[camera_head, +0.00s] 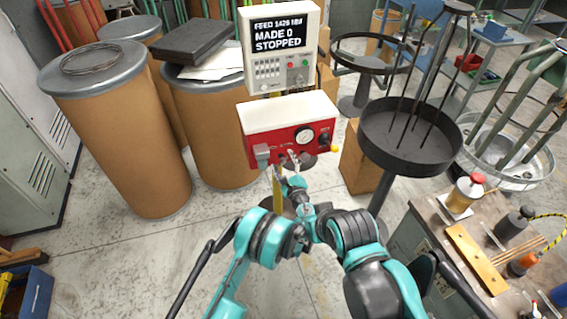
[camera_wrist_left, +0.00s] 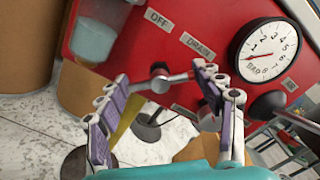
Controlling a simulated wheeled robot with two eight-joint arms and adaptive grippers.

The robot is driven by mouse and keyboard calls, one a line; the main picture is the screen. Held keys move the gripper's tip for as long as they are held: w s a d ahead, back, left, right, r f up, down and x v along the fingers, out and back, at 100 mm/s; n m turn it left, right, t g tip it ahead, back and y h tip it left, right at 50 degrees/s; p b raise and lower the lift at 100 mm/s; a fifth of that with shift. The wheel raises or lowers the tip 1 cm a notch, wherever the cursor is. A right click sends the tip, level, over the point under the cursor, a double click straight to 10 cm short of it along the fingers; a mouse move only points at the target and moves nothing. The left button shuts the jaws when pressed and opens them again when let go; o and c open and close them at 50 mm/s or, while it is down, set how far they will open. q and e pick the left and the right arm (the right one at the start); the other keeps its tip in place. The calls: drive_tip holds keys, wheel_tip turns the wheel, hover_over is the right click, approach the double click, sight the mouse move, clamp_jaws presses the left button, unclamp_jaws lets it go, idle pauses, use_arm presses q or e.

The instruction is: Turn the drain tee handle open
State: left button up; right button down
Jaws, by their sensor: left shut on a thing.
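The red panel with a white top (camera_head: 290,113) carries a round gauge (camera_wrist_left: 268,52), and the labels OFF and DRAIN show in the left wrist view. Below these labels is the drain tee handle (camera_wrist_left: 177,78), a silver bar with a dark round hub. The bar lies across the hub, its right end slightly higher in the picture. My left gripper (camera_wrist_left: 165,103) has a finger at each end of the bar and is shut on the handle. In the head view the left gripper (camera_head: 291,168) reaches the panel's lower edge; the handle is small there. My right gripper does not show.
A screen box (camera_head: 280,45) above the panel reads STOPPED. A clear bowl (camera_wrist_left: 94,40) hangs left of the labels. Brown drums (camera_head: 125,130) stand left, a black round tray with rods (camera_head: 410,140) right. A cluttered bench (camera_head: 430,215) is at lower right.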

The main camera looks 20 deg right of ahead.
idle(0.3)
use_arm(q)
drive_tip(key=o, duration=1.2)
drive_tip(key=shift+w, duration=0.1)
drive_tip(key=shift+c, duration=0.2)
wheel_tip(320, 180, up, 10)
drive_tip(key=shift+f, duration=0.1)
